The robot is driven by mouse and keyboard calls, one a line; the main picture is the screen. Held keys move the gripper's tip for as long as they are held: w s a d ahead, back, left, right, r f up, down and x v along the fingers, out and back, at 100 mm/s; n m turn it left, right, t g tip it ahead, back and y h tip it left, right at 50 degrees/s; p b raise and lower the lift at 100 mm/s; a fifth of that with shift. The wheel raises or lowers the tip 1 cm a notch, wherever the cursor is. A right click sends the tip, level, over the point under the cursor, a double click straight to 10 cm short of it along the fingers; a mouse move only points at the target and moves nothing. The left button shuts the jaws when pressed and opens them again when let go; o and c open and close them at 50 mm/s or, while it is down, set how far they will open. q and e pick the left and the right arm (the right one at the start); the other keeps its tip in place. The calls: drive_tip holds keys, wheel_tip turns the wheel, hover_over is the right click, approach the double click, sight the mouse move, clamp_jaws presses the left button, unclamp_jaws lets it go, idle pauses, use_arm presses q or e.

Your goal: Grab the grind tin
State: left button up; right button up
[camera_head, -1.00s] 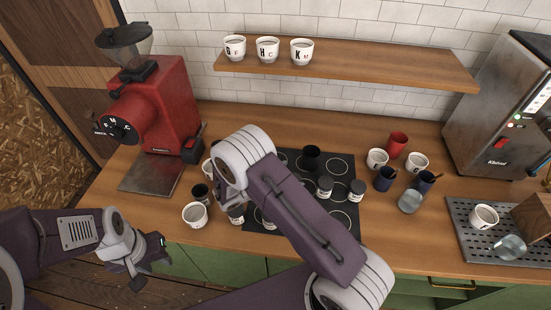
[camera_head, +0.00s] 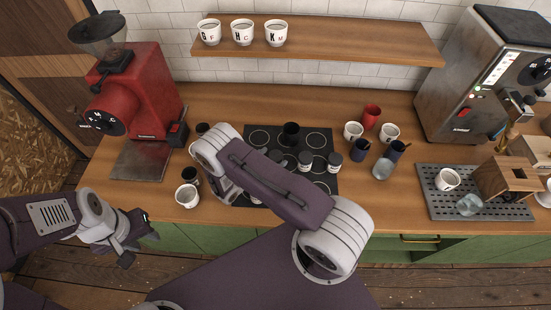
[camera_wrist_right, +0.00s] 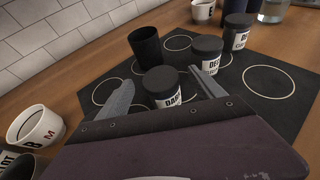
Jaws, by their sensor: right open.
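A black open-topped tin (camera_wrist_right: 146,47) without a visible label stands upright on the black hob mat; the head view shows it too (camera_head: 291,134). A black-lidded jar labelled "DARK" (camera_wrist_right: 161,86) stands in front of it. I cannot tell for certain which container is the grind tin. In the right wrist view, my right gripper (camera_wrist_right: 160,92) is open, its fingers spread on either side of the dark-labelled jar, touching nothing that I can make out. In the head view its fingers are hidden behind my arm. My left gripper (camera_head: 138,247) is open and empty in front of the counter.
Other lidded jars (camera_wrist_right: 204,56) (camera_wrist_right: 237,31) stand close on the right. A white mug (camera_wrist_right: 36,126) is near on the left. A red grinder (camera_head: 137,95), red cup (camera_head: 372,116), drip tray (camera_head: 430,206) and steel machine (camera_head: 465,85) surround the hob. The front counter strip is mostly clear.

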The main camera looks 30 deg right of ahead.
sight(275, 156)
drive_tip(key=x, duration=0.2)
drive_tip(key=shift+w+d, duration=0.1)
drive_tip(key=shift+d, duration=0.15)
drive_tip(key=shift+w+d+f, duration=0.1)
drive_tip(key=shift+d+f, duration=0.15)
drive_tip(key=shift+a+r, duration=0.1)
drive_tip(key=shift+a, duration=0.1)
drive_tip(key=c, duration=1.5)
use_arm(q)
drive_tip(key=shift+d+r, duration=0.15)
drive_tip(key=shift+r, duration=0.4)
use_arm(e)
drive_tip(key=shift+d, duration=0.1)
